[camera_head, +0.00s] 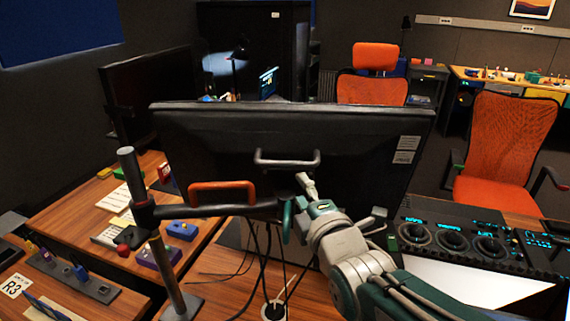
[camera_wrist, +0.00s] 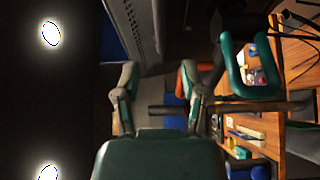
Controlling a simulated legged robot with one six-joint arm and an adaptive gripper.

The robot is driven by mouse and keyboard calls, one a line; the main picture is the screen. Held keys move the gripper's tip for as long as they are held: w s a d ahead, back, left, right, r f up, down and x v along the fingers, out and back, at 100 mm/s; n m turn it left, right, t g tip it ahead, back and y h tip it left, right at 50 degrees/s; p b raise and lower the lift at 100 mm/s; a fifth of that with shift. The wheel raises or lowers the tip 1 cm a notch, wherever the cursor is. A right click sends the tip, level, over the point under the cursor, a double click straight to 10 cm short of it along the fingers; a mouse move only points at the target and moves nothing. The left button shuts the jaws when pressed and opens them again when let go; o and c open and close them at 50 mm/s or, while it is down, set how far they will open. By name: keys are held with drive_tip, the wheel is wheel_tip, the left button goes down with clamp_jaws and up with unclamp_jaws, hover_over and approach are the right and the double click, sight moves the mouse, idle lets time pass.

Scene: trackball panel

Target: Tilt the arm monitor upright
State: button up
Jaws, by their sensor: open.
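The arm monitor (camera_head: 220,135) fills the middle of the head view with its black back towards me. It narrows towards its lower edge; its exact tilt is hard to tell. A grey handle (camera_head: 287,158) and an orange handle (camera_head: 222,187) are at its back. A dark arm (camera_head: 190,211) runs from a grey post at the left to behind the monitor. My gripper (camera_head: 296,197) is just below the grey handle, empty; I cannot tell whether it touches anything. In the wrist view my gripper (camera_wrist: 155,80) shows its two fingers apart with nothing between them.
The post (camera_head: 172,275) stands left of my gripper. Black cables (camera_head: 265,265) hang below the monitor. A console with dials (camera_head: 450,240) lies to the right. Small coloured boxes (camera_head: 182,231) sit on the left desk. Orange chairs (camera_head: 505,140) stand behind. A teal loop (camera_wrist: 235,75) shows in the wrist view.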

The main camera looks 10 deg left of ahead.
sight(286, 166)
drive_tip(key=x, duration=1)
drive_tip(key=shift+f, duration=0.1)
clamp_jaws()
